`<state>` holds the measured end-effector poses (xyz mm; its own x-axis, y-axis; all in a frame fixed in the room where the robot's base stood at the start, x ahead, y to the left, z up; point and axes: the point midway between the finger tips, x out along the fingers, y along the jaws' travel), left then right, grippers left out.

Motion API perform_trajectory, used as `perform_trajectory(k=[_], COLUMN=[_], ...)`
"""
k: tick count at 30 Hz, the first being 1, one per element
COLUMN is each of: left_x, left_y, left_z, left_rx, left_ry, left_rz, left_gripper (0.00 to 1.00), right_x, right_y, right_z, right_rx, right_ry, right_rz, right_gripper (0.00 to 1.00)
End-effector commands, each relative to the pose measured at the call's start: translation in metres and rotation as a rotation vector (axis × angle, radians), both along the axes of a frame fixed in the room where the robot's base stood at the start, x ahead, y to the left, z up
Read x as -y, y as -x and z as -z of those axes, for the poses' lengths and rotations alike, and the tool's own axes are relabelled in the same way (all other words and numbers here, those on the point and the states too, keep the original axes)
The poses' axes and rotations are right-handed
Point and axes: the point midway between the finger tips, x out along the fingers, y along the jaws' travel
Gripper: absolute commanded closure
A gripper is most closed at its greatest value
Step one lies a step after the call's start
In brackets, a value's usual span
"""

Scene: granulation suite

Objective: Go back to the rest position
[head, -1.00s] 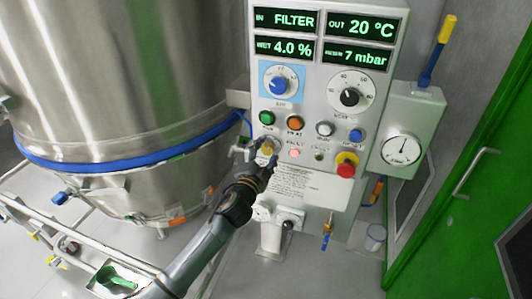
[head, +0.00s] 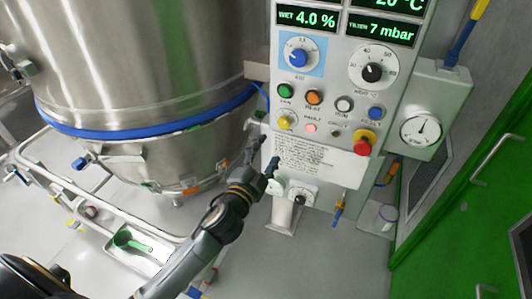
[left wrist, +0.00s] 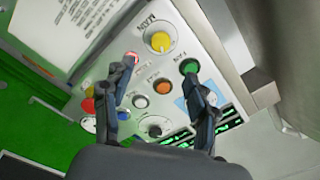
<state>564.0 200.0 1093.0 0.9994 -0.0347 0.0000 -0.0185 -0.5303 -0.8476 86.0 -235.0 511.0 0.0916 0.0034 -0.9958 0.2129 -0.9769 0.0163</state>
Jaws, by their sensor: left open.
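My left gripper (head: 264,155) is open and empty, in front of the lower left of the grey control panel (head: 350,198). Its fingertips are just below the yellow knob (head: 285,121) in the head view. In the left wrist view, the two spread fingers (left wrist: 160,68) point at the panel. The yellow knob (left wrist: 159,41), marked MAIN, shows beyond the gap between them, apart from both fingers. My right gripper is in neither view.
A large steel vessel (head: 130,60) with a blue band stands at left. A railed frame with a tray holding a green scoop (head: 130,241) is below it. A gauge (head: 421,130) and green door (head: 475,200) are at right. Grey floor (head: 320,265) is clear at centre.

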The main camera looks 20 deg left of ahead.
Motion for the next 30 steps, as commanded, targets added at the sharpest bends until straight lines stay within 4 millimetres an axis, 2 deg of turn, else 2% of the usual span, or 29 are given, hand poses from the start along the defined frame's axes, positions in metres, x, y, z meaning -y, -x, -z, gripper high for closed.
perform_trajectory(k=[13, 15, 17, 20, 23, 24, 26, 27, 29, 30], left_x=[0.0, -0.001, -0.002, -0.007, -0.013, -0.016, -0.019, -0.022, -0.025, -0.027], left_y=[0.0, -0.001, -0.001, 0.0, 0.009, 0.016, 0.029, 0.04, 0.058, 0.073], left_z=[0.002, 0.011, 0.03, 0.085, 0.159, 0.19, 0.234, 0.263, 0.305, 0.333], left_rx=[-0.003, -0.02, -0.055, -0.155, -0.288, -0.345, -0.427, -0.48, -0.561, -0.615], left_ry=[0.001, 0.005, 0.017, 0.052, 0.102, 0.125, 0.16, 0.184, 0.221, 0.246], left_rz=[-0.001, -0.002, -0.005, -0.016, -0.036, -0.046, -0.063, -0.076, -0.099, -0.116], left_gripper=[0.42, 0.42, 0.42, 0.42, 0.42, 0.42, 0.42, 0.42, 0.42, 0.42], right_x=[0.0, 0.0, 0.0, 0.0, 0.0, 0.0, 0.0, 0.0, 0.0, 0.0], right_y=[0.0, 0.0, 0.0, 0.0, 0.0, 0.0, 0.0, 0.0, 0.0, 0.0], right_z=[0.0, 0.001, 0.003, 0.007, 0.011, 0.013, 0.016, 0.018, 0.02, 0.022], right_rx=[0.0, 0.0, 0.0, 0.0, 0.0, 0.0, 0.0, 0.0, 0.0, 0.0], right_ry=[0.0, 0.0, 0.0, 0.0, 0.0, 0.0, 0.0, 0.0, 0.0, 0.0], right_rz=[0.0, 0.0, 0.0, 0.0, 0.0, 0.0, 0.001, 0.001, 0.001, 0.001], right_gripper=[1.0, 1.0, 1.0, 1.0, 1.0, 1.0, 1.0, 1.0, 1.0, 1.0])
